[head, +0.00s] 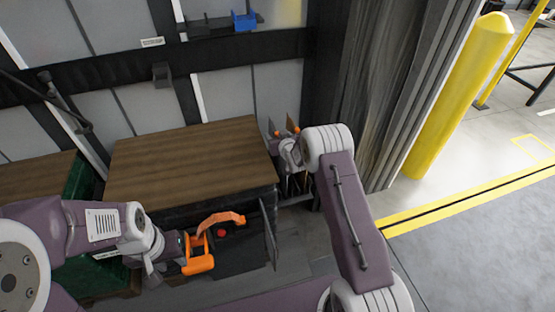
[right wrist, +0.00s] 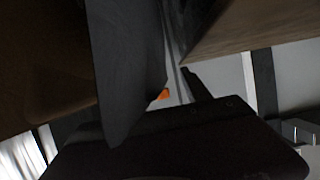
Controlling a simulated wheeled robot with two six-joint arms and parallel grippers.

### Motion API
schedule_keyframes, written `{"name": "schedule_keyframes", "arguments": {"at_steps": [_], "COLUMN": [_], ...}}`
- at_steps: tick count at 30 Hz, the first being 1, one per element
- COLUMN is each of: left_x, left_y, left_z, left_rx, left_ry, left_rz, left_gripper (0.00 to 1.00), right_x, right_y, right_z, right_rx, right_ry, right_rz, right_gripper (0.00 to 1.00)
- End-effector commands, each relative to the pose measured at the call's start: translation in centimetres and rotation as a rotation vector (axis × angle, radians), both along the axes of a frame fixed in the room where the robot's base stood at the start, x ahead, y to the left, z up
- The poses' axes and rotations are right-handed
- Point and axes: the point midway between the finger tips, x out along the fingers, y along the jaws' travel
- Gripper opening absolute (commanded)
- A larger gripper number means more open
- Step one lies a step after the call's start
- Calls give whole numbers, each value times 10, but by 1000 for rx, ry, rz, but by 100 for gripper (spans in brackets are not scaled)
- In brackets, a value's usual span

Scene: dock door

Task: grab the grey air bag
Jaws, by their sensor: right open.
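I cannot pick out the grey air bag with certainty. In the right wrist view, a flat dark grey piece (right wrist: 125,60) hangs close to the camera; I cannot tell whether it is the bag or part of my gripper. My right gripper (head: 287,133) is open, with orange tips, just past the right end of the wood-topped load (head: 190,160), beside upright brown panels. An orange bit (right wrist: 161,95) shows beyond the grey piece. My left gripper (head: 195,250) is low in front of the load, at bright orange parts; its jaws are unclear.
A dark post and grey curtain (head: 385,90) stand right of my right gripper. A yellow bollard (head: 460,95) stands further right. A green crate (head: 83,190) is at the left. A small red part (head: 221,233) sits near my left gripper. The floor at right is clear.

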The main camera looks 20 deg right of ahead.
Motion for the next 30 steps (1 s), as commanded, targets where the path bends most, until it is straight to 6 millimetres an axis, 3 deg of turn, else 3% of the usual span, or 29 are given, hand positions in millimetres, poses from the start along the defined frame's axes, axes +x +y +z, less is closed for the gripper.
{"name": "schedule_keyframes", "arguments": {"at_steps": [3, 9, 30], "left_x": [0, 0, 0], "left_y": [0, 0, 0], "left_z": [0, 0, 0], "left_rx": [0, 0, 0], "left_ry": [0, 0, 0], "left_rz": [0, 0, 0], "left_gripper": [36, 36, 36], "right_x": [0, 0, -1], "right_y": [0, 0, 0], "right_z": [0, 0, 0], "right_rx": [0, 0, -1], "right_ry": [0, 1, 2], "right_rz": [0, 0, 0], "right_gripper": [56, 1, 0]}}
